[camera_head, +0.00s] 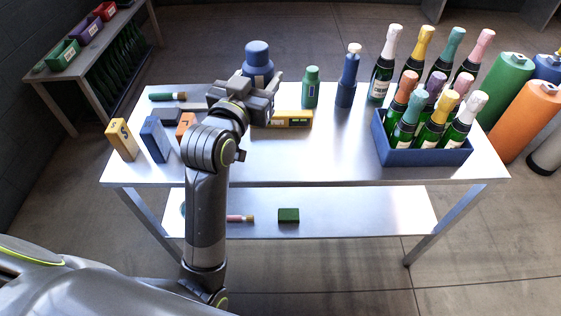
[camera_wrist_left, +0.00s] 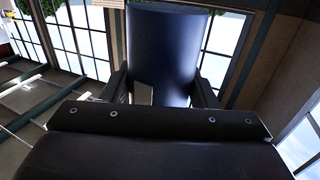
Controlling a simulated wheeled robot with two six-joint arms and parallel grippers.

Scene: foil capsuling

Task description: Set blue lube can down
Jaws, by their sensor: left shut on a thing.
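Whether the base touches the table cannot be told. The can's dark blue side (camera_wrist_left: 165,50) fills the space between the two fingers in the left wrist view. The white tabletop (camera_head: 330,155) lies below and in front. My right gripper is not in view.
Yellow (camera_head: 122,140) and blue (camera_head: 154,139) blocks stand at left. A blue crate (camera_head: 430,158) of bottles is at right. The middle front is clear.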

